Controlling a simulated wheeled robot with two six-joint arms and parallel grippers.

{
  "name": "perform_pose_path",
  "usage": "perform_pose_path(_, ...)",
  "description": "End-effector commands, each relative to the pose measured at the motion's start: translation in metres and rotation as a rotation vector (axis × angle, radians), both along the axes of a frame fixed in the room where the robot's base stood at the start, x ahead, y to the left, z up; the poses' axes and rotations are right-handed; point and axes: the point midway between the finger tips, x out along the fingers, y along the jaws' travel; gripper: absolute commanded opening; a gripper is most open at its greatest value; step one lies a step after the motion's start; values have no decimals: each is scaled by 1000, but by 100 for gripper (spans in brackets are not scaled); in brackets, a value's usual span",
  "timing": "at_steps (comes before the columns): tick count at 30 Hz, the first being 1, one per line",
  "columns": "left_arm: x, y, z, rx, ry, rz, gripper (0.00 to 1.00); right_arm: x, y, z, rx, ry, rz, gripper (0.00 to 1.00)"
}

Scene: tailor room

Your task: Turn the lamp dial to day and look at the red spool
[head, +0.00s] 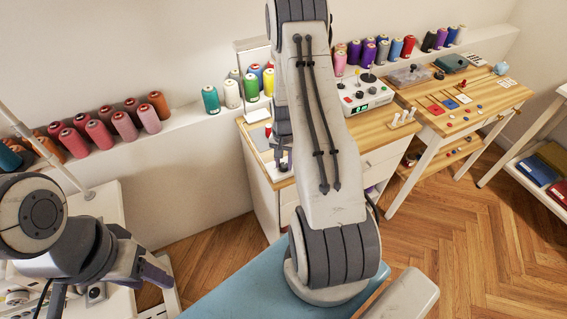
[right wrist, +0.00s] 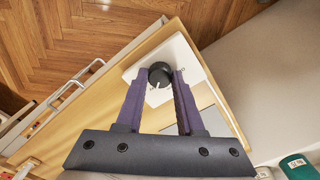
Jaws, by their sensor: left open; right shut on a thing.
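In the right wrist view a round black dial (right wrist: 160,73) with a white pointer mark sits on a white plate (right wrist: 190,62) at the wooden top's edge. My right gripper (right wrist: 158,84) is shut on this dial, one purple finger on each side. The plate's small lettering is too small to read. In the head view my right gripper (head: 283,162) is at the cabinet's left end, partly hidden by my arm. A red spool (head: 408,46) stands on the wall ledge; a small red thing (head: 268,131) shows by the gripper. My left gripper (head: 153,274) is open at lower left.
The wooden cabinet top (head: 375,137) carries a control box (head: 365,95) and white pegs. Several coloured spools line the ledge. A sewing machine (head: 95,200) stands at left. A second table (head: 480,98) holds small items. Floor (head: 440,220) is open at right.

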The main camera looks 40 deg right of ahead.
Motion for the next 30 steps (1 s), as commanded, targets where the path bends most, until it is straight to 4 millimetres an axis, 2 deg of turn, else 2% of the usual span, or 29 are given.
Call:
perform_pose_path(18,0,0,-1,0,0,0,50,0,1,0,1,2,-38,0)
perform_pose_path(19,0,0,-1,0,0,0,50,0,1,0,1,2,-38,48)
perform_pose_path(20,0,0,-1,0,0,0,50,0,1,0,1,2,-37,60)
perform_pose_path(21,0,0,-1,0,0,0,50,0,1,0,1,2,-37,67)
perform_pose_path(30,0,0,-1,0,0,0,50,0,0,1,0,0,-38,67)
